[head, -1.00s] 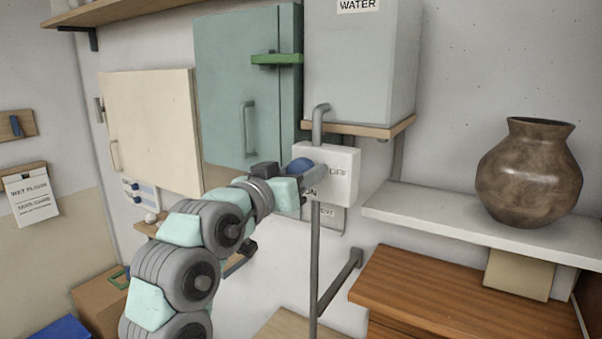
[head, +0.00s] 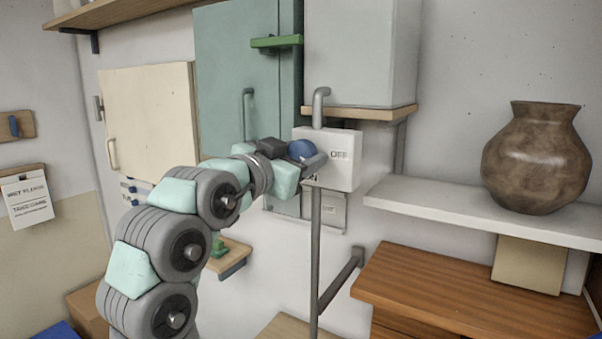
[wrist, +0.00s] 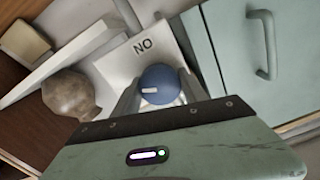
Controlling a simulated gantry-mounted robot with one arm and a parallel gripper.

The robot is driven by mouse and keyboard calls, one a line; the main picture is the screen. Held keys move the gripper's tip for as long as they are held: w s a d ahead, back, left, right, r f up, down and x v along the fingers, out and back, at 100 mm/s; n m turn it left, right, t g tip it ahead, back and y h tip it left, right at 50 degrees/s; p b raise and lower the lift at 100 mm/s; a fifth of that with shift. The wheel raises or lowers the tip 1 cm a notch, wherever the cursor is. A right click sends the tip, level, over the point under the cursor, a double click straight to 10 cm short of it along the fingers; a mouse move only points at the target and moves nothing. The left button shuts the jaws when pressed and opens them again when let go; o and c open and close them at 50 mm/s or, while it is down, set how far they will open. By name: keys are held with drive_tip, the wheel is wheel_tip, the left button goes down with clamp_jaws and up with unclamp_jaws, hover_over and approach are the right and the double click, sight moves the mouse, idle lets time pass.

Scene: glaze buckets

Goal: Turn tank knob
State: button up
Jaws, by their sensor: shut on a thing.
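The tank knob (head: 300,149) is a round blue knob on the front of a white switch box (head: 343,175), under the grey tank (head: 362,45). The box is lettered OFF at right and has a second label lower down, partly hidden by my gripper. My gripper (head: 308,158) is shut on the knob. In the wrist view the knob (wrist: 159,78) sits between my gripper's fingers (wrist: 160,97), one on each side. A pale mark on the knob points left there. A label above it reads upside down, as NO.
A grey pipe (head: 316,250) runs down below the box. A green cabinet (head: 235,85) and a cream cabinet (head: 150,125) are to the left. A white shelf (head: 420,208) with a brown vase (head: 537,160) and a wooden cabinet (head: 450,285) are at right.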

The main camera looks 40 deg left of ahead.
idle(0.3)
drive_tip(key=o, duration=1.4)
drive_tip(key=shift+c, duration=0.2)
drive_tip(key=shift+s, duration=0.1)
drive_tip(key=b+v, duration=0.1)
drive_tip(key=v, duration=0.9)
drive_tip(key=shift+s, duration=0.3)
